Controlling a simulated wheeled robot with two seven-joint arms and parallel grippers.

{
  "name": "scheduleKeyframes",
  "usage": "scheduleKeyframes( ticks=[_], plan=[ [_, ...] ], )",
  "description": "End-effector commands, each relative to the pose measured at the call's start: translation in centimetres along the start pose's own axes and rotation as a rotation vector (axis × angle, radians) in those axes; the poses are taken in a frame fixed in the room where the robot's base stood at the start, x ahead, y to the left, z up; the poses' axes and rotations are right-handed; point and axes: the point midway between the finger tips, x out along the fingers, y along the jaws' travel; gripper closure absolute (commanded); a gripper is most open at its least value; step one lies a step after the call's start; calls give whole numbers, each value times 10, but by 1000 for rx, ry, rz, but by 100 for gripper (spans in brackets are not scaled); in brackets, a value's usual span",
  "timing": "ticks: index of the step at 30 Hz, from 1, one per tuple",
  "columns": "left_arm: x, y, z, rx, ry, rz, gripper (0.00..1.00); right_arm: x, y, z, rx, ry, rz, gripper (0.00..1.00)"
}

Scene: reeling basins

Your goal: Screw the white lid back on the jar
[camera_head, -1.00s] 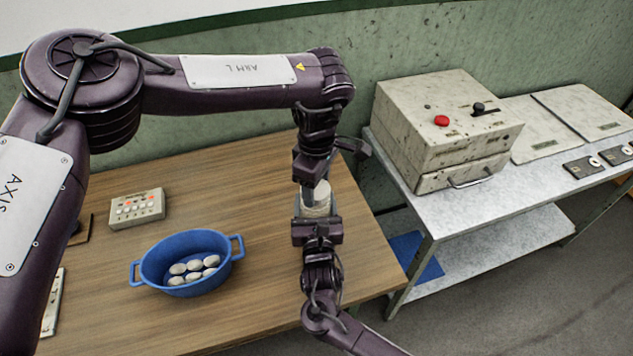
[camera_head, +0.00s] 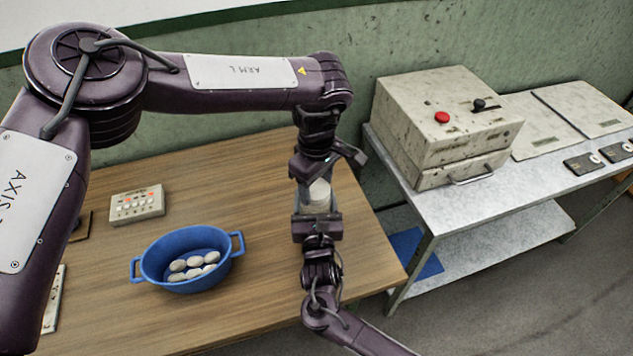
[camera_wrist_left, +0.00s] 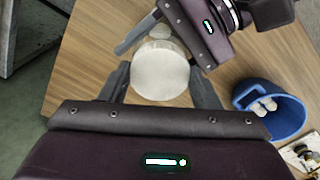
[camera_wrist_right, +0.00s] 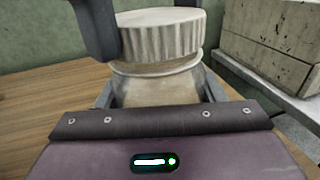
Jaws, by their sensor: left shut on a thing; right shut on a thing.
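The white ridged lid (camera_wrist_right: 158,38) sits on top of the jar (camera_wrist_right: 155,88), directly above its neck ring. My left gripper (camera_head: 318,182) points down from above and is shut on the lid. The lid's round white top fills the space between my left fingers in the left wrist view (camera_wrist_left: 160,70). My right gripper (camera_head: 317,212) comes from the front and is shut around the jar body. The jar stands upright near the right side of the wooden table, largely hidden by both grippers in the head view. How far the lid is threaded cannot be seen.
A blue two-handled basin (camera_head: 150,273) with several pale cocoons stands left of the jar. A small button panel (camera_head: 137,205) lies behind it. A speckled box machine (camera_head: 440,140) with a red button stands on the grey bench at the right. Wood between basin and jar is clear.

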Motion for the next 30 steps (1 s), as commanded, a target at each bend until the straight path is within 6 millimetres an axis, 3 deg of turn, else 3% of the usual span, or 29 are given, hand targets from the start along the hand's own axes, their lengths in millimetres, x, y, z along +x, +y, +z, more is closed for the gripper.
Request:
scheduleKeyframes(
  ticks=[4,7,12,20,21,25,30],
  plan=[
    [-2,0,0,362,8,2,68,0,0,0,0,1,0,100],
    [-1,1,1,522,8,5,68,0,0,-1,0,2,1,100],
    [0,-2,0,621,-1,1,68,0,1,-1,0,2,2,100],
    [0,-2,0,621,-3,1,68,0,0,-1,-1,3,1,100],
    [0,-2,0,621,-3,1,40,0,0,-1,-1,3,1,100],
    [0,-2,0,620,-2,1,23,0,0,-1,-1,3,1,100],
    [0,-2,0,618,-2,1,22,0,0,-1,-1,2,0,100]
  ],
)
